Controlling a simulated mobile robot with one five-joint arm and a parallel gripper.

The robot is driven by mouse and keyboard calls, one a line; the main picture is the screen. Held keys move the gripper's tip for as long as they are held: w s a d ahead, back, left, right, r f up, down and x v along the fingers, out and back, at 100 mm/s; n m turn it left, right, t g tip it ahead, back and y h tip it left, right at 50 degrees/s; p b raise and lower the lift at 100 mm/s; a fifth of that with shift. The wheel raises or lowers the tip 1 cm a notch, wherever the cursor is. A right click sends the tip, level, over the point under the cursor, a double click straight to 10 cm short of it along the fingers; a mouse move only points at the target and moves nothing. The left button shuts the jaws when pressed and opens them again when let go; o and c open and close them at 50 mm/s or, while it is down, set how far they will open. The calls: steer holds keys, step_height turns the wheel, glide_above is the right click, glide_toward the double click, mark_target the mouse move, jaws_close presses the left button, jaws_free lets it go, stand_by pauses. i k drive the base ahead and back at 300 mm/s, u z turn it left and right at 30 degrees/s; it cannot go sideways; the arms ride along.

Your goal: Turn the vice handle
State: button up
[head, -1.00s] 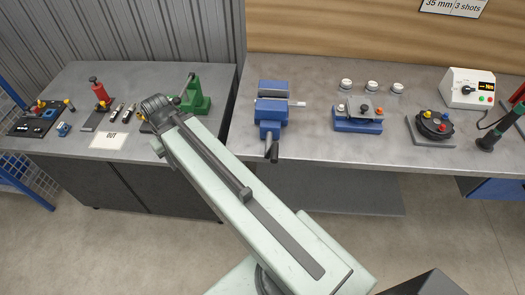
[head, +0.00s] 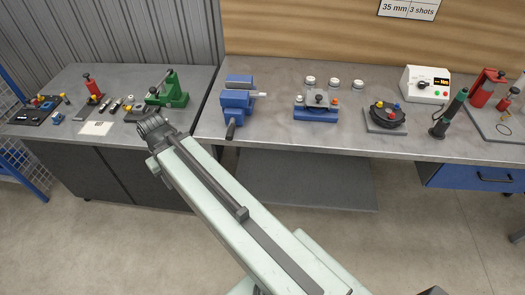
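The blue vice (head: 238,102) stands on the grey bench near its left end. Its dark handle (head: 231,129) hangs at the front, over the bench edge. A light bar or piece (head: 259,94) sticks out of the vice to the right. My pale green arm reaches up from the lower right. Its dark far end is to the left of the vice and nearer to me, apart from the handle. The gripper fingers cannot be made out there; the arm hides them or they are out of sight.
Right of the vice are a blue fixture (head: 317,113), a round black fixture (head: 386,115), a white control box (head: 425,85) and a green-and-black tool (head: 450,112). The floor in front is clear.

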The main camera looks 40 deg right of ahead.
mark_target(230, 135)
steer(key=k, duration=0.55)
steer(key=z, duration=2.3)
steer(key=k, duration=1.2)
steer(key=u, duration=1.1)
steer(key=i, duration=1.05)
steer(key=u, duration=0.1)
